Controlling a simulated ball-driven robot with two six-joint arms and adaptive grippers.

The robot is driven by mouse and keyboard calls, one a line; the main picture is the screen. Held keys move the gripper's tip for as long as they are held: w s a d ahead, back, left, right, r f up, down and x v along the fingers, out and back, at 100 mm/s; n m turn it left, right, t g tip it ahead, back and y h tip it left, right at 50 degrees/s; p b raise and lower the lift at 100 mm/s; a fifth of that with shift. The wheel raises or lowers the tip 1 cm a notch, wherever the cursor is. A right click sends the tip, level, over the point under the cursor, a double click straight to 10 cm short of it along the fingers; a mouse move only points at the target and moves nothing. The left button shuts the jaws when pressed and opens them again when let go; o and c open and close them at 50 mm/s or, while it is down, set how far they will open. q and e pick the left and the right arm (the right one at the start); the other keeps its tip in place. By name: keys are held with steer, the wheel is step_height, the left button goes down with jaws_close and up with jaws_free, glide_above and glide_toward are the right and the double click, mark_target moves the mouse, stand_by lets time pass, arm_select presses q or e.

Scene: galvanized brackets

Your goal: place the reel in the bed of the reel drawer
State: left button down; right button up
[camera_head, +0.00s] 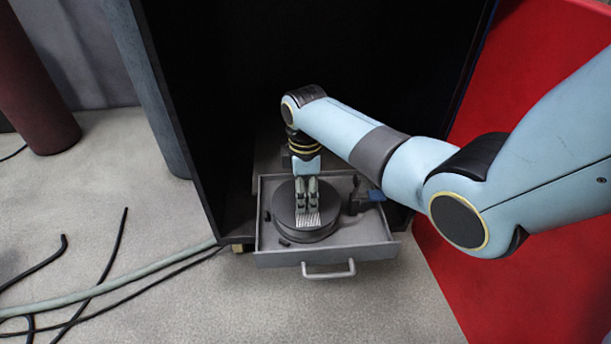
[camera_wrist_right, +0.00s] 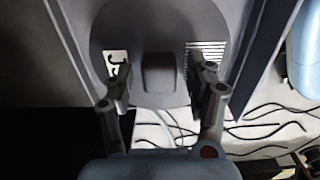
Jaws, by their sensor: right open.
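The reel (camera_head: 283,209) is a dark round disc with a pale striped label. It lies flat inside the open grey reel drawer (camera_head: 350,254), toward the drawer's left side. My right gripper (camera_head: 307,207) is over the reel, pointing down. In the right wrist view, the reel (camera_wrist_right: 150,25) has a raised square hub (camera_wrist_right: 159,72) at its middle. The gripper hides part of the reel. My left gripper is not in view.
The drawer handle (camera_head: 328,271) faces front. A tall dark cabinet (camera_head: 195,120) stands around the drawer. Cables (camera_head: 100,285) lie on the floor at left; a red surface (camera_head: 450,275) is at right.

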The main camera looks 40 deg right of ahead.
step_height(320, 180, up, 7)
steer(key=p, duration=0.3)
steer(key=shift+w+f, duration=0.1)
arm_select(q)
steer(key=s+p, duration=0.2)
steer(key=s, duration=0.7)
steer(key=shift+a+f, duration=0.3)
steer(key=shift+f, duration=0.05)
arm_select(e)
step_height(320, 180, up, 5)
steer(key=shift+r, duration=0.1)
